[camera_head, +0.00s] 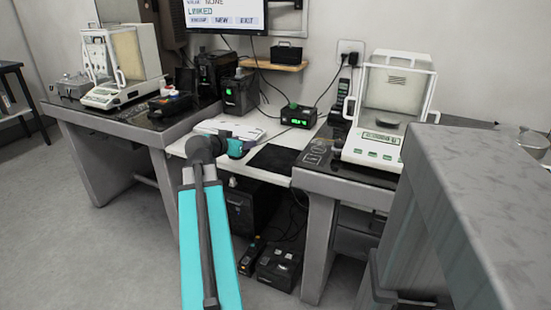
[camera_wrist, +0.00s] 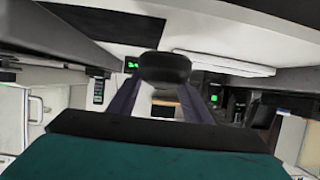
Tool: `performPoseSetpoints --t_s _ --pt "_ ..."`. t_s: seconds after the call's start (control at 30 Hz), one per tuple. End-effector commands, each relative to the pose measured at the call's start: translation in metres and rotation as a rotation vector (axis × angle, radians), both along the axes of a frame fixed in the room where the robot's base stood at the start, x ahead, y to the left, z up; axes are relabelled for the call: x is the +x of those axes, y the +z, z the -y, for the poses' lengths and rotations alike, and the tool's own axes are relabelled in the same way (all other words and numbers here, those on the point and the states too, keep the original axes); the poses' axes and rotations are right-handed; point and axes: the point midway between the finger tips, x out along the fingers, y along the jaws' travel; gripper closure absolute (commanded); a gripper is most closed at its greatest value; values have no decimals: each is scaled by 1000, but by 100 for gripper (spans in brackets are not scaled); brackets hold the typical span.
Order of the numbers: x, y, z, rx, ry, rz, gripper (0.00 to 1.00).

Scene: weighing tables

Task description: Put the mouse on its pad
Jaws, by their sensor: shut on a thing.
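My gripper (camera_wrist: 160,92) is shut on the dark, rounded mouse (camera_wrist: 164,69), which sits between the two fingertips in the wrist view. In the head view the teal end of my arm (camera_head: 236,148) is over the white middle desk, and the mouse cannot be made out there. The pad is a flat black mat (camera_head: 272,159) on that desk, right of my gripper. It also shows in the wrist view as a black patch (camera_wrist: 105,20), up and left of the mouse. The mouse appears apart from the pad.
A white keyboard (camera_head: 230,129) lies behind my gripper. A black box with a green display (camera_head: 298,115) stands behind the pad. Balances stand on the left table (camera_head: 118,75) and right table (camera_head: 385,115). A grey block (camera_head: 480,180) fills the right foreground.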

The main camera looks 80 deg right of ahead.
Motion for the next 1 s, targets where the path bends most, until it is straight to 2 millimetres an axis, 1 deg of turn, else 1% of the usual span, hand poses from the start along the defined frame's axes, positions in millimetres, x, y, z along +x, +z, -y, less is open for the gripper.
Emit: performPoseSetpoints --t_s 0.03,0.13,0.27,0.43,0.57,0.77,1.0 --pt "4 6 10 0 17 -1 79" --pt "5 12 27 0 46 -1 79" --pt "-1 19 45 1 62 -1 79" --pt "-15 26 66 1 70 0 79" --pt "-30 30 80 1 65 -1 79" --pt "-58 35 97 2 42 -1 79" --pt "-99 40 107 1 -9 0 79"
